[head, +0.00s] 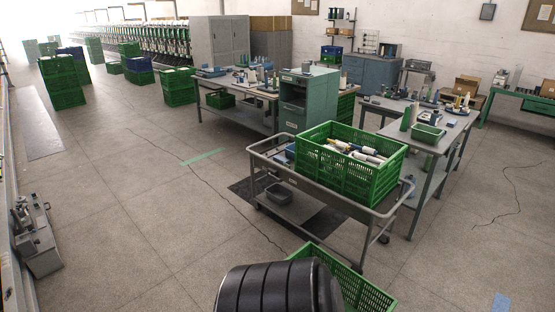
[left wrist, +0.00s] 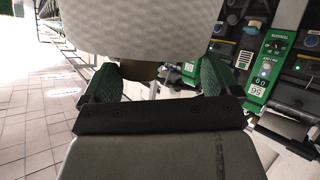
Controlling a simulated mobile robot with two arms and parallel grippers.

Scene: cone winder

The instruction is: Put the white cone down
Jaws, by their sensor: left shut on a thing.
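The white cone (left wrist: 150,28) fills the top middle of the left wrist view, its upper part cut off by the frame edge. My left gripper (left wrist: 156,78) is shut on it, with a green finger pad on each side of the cone's lower end. A brownish piece (left wrist: 140,73) shows between the fingers under the white winding. I cannot tell whether the cone touches anything besides the fingers. Neither the held cone nor my left gripper can be made out in the head view. My right gripper is not in view.
In the left wrist view, a machine front with a green control panel (left wrist: 270,65) is close on the right; tiled floor (left wrist: 40,125) lies left. In the head view, a green crate (head: 342,181) holding several cones stands on a grey cart (head: 262,158). Open floor (head: 110,220) lies left.

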